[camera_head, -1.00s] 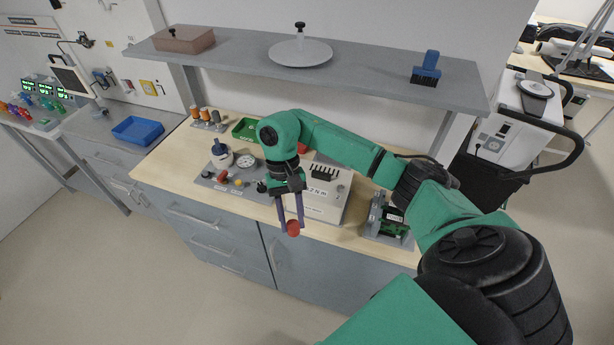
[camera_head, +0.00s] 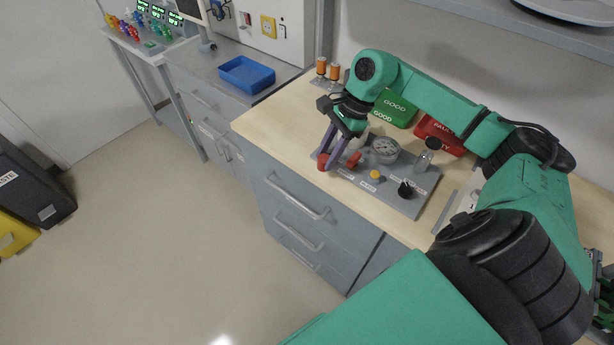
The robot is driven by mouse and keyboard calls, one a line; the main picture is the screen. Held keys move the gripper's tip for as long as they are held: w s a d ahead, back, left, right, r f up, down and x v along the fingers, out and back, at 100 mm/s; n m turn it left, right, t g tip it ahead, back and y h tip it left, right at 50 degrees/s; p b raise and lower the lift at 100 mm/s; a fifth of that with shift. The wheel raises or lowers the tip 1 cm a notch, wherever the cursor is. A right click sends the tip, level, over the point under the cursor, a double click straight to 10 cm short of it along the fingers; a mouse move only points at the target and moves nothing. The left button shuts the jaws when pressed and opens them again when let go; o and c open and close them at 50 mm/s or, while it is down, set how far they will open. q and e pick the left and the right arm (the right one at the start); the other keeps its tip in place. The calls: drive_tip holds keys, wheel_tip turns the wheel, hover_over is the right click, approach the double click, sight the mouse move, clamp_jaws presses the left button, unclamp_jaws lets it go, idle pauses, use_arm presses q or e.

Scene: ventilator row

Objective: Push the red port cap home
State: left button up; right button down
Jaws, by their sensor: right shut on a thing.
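My right gripper (camera_head: 331,163) hangs with its purple fingers pointing down at the front left corner of the grey panel (camera_head: 412,205). It is shut on a small red cap (camera_head: 322,162), which shows at the left side of the fingertips. A second red part (camera_head: 353,158) is on the panel just right of the fingers. The fingers hide part of the panel's left end, and I cannot tell whether the held cap touches anything.
The panel also bears a round gauge (camera_head: 385,149), a yellow button (camera_head: 375,174), a black knob (camera_head: 406,188) and a clear bottle (camera_head: 427,155). Behind are a green GOOD bin (camera_head: 397,108) and a red FAULTY bin (camera_head: 440,133). A blue tray (camera_head: 246,75) stands left.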

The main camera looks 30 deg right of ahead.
drive_tip(key=d+r+m+t, duration=0.1)
drive_tip(key=m, duration=0.1)
drive_tip(key=w+d+r+m+h+b, duration=0.1)
drive_tip(key=d+r+m, duration=0.1)
drive_tip(key=m, duration=0.1)
drive_tip(key=shift+w+t, duration=0.15)
drive_tip(key=shift+t, duration=0.25)
wheel_tip(320, 180, up, 4)
drive_tip(key=w+d+m+t+h+b, duration=0.1)
drive_tip(key=w+m+b, duration=0.1)
drive_tip(key=m, duration=0.3)
drive_tip(key=f+b, duration=0.4)
drive_tip(key=shift+d+f+b, duration=0.2)
drive_tip(key=shift+f+b, duration=0.15)
drive_tip(key=shift+f, duration=0.05)
use_arm(q)
wheel_tip(320, 180, down, 8)
use_arm(e)
drive_tip(key=shift+r, duration=0.1)
use_arm(q)
drive_tip(key=shift+f, duration=0.1)
use_arm(e)
drive_tip(key=shift+t+b, duration=0.3)
drive_tip(key=shift+b, duration=0.1)
use_arm(q)
drive_tip(key=shift+f, duration=0.45)
